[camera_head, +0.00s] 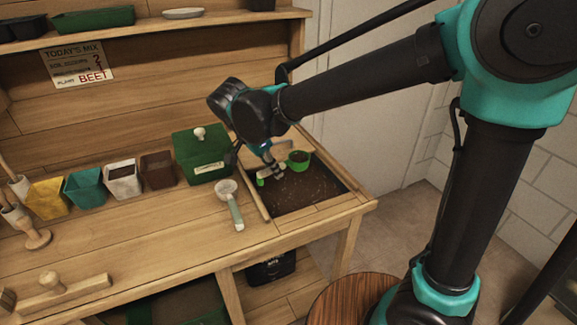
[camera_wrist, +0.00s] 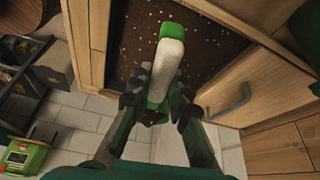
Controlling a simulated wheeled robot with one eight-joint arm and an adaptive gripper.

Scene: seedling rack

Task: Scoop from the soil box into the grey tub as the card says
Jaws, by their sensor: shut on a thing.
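My gripper (camera_head: 270,168) is shut on a scoop with a white-and-green handle and a green cup (camera_head: 298,159), over the soil box (camera_head: 305,194) sunk into the bench. In the wrist view, the scoop's handle (camera_wrist: 169,65) sits between the fingers (camera_wrist: 160,97), with dark speckled soil (camera_wrist: 207,48) behind it. Dark matter shows in the cup in the head view; how full it is cannot be told.
A second scoop (camera_head: 231,198) lies left of the soil box. A green lidded box (camera_head: 202,155) stands behind it. Yellow (camera_head: 47,198), teal (camera_head: 86,187) and brown (camera_head: 158,170) pots flank the tub. The front bench is mostly clear.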

